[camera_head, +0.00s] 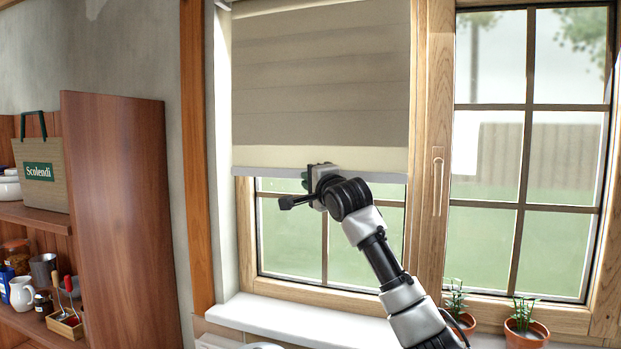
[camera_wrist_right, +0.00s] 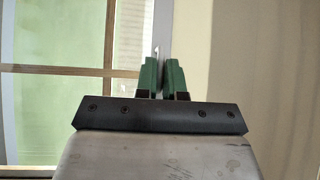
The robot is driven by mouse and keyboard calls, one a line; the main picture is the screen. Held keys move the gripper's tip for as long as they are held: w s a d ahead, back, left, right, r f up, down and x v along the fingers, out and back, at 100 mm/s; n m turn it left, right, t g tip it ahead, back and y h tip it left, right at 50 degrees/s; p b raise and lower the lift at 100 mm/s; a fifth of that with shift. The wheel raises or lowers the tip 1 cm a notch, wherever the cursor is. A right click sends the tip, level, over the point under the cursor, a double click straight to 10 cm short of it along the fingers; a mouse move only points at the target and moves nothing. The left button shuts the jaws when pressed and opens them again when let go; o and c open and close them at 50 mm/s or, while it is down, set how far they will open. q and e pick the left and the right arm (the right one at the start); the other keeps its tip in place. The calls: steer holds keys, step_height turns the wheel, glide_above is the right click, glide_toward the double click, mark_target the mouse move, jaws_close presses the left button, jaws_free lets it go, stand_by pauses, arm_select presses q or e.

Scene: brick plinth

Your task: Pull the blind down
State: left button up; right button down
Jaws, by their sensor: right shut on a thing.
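The beige blind (camera_head: 320,85) covers the upper part of the left window in the head view. Its pale bottom bar (camera_head: 262,172) hangs a little below the top of the lower panes. My right gripper (camera_head: 308,180) is at the bottom bar, near its middle, and is shut on it. In the right wrist view the two green fingers (camera_wrist_right: 162,78) are close together at the edge of the blind (camera_wrist_right: 265,70). The fingertips' contact is partly hidden in the head view. My left gripper is not in view.
The wooden window frame (camera_head: 427,150) has a handle (camera_head: 438,180) right of the blind. Potted plants (camera_head: 525,325) stand on the white sill (camera_head: 300,322) at the right. A wooden shelf (camera_head: 120,215) with several items stands at the left.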

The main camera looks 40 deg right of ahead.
step_height(320, 180, down, 34)
steer(key=b, duration=1.9)
steer(key=shift+r+b, duration=0.25)
steer(key=shift+b, duration=0.05)
steer(key=c, duration=1.2)
jaws_free()
steer(key=shift+a+r, duration=0.1)
steer(key=shift+c, duration=0.2)
